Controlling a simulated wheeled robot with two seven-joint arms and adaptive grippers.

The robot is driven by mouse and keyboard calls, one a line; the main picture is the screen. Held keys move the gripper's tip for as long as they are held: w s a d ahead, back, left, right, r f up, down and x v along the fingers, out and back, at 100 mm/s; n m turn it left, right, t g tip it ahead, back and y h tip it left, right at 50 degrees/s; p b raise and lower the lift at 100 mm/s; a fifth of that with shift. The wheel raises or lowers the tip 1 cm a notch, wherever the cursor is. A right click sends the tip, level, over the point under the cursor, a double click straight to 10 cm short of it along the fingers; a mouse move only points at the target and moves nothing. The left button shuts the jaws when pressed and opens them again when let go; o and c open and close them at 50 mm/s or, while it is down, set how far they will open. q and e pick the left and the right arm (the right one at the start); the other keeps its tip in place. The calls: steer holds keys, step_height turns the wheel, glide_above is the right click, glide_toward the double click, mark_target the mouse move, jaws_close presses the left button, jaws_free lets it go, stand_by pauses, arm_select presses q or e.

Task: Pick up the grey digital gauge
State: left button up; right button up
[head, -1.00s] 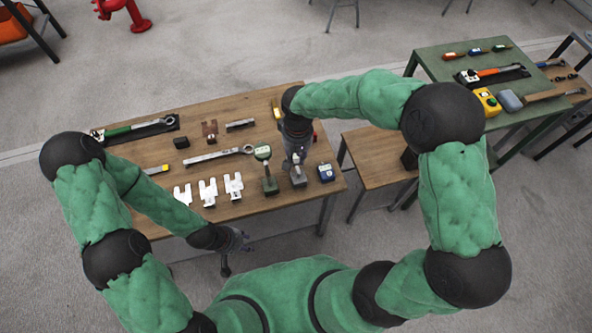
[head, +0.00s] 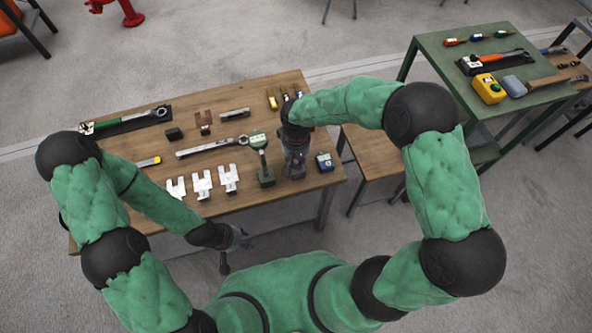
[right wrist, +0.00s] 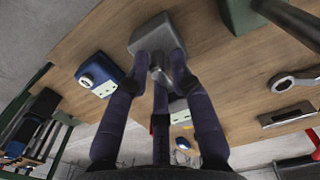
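The grey digital gauge's block-shaped base (right wrist: 152,33) stands on the wooden table in the right wrist view, just beyond my right fingertips. Its upper part is largely hidden among the fingers. My right gripper (right wrist: 160,62) points down at it with the fingers close around its stem; I cannot tell whether they grip it. In the head view my right gripper (head: 295,165) covers most of the gauge. My left gripper (head: 238,240) hangs in front of the table's near edge, away from the gauge; its finger state is unclear.
A green gauge (head: 264,165) stands just left of my right gripper, and a blue device (head: 324,162) sits to the right. White forked parts (head: 202,184) and a wrench (head: 212,146) lie further left on the table (head: 240,203). A green table (head: 432,50) is at the right.

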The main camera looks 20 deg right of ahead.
steer(key=shift+f, duration=0.35)
steer(key=shift+r, duration=0.1)
jaws_close()
steer(key=shift+w, duration=0.1)
